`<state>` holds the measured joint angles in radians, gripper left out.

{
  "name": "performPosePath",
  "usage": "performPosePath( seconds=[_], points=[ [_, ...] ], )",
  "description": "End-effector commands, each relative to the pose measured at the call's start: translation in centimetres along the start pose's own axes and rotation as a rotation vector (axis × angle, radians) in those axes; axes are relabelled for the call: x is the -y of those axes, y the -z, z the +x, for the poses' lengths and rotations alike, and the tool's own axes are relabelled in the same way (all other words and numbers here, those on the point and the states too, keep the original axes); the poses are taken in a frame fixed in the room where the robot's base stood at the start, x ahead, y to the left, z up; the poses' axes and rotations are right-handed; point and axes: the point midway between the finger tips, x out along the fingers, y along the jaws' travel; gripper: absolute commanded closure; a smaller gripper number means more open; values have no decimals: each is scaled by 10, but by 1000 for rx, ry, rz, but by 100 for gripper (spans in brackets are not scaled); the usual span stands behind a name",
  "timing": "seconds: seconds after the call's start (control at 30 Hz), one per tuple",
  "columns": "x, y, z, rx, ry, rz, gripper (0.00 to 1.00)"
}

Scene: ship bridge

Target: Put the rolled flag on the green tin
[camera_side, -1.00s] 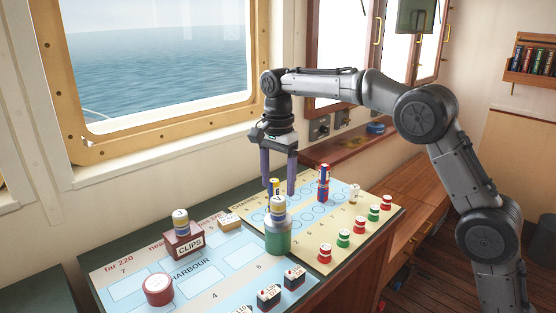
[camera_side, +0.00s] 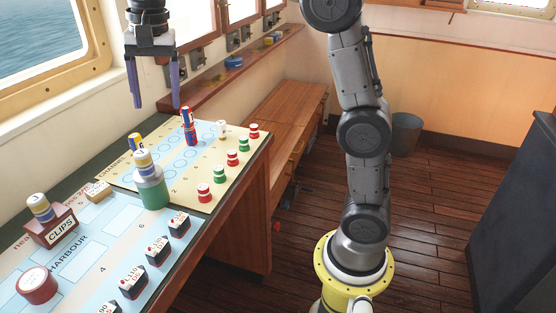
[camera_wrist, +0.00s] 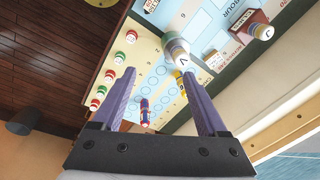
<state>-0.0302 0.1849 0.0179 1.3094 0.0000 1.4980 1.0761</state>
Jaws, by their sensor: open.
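The green tin (camera_side: 151,194) stands upright on the chart table in the side view. A rolled flag (camera_side: 144,163) with white, blue and yellowish bands stands upright on its top. In the wrist view, this flag's lettered end (camera_wrist: 184,61) faces the camera and the tin (camera_wrist: 172,41) shows behind it. My gripper (camera_side: 155,106) is open and empty, fingers pointing down, above and apart from the flag. The wrist view shows both purple fingers (camera_wrist: 160,100) spread with nothing held between them.
A red-and-blue roll (camera_side: 188,127) and a yellow-and-blue roll (camera_side: 135,142) stand on the cream chart. Another banded roll (camera_side: 40,208) is on the CLIPS box (camera_side: 60,232). A red round tin (camera_side: 37,286), dark blocks (camera_side: 158,252) and several red and green pieces (camera_side: 204,193) stand nearby.

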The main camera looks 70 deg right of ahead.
Motion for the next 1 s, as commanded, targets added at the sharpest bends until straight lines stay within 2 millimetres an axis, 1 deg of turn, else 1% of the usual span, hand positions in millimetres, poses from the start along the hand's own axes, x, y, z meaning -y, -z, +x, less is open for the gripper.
performPosePath(
  seconds=[0.03,0.1,0.27,0.4,0.5,0.6,0.7,0.8,1.0],
  points=[
    [-20,-10,-7,-16,26,-73,24],
    [-44,-21,-10,-39,57,-181,24],
    [-102,-50,-5,-105,116,-431,24],
    [-153,-77,14,-176,155,-646,24],
    [-185,-94,33,-229,173,-787,24],
    [-210,-107,52,-276,183,-900,24],
    [-225,-116,67,-309,186,-979,24],
    [-233,-120,75,-327,186,-1023,24],
    [-236,-121,78,-331,185,-1038,24]
  ],
)
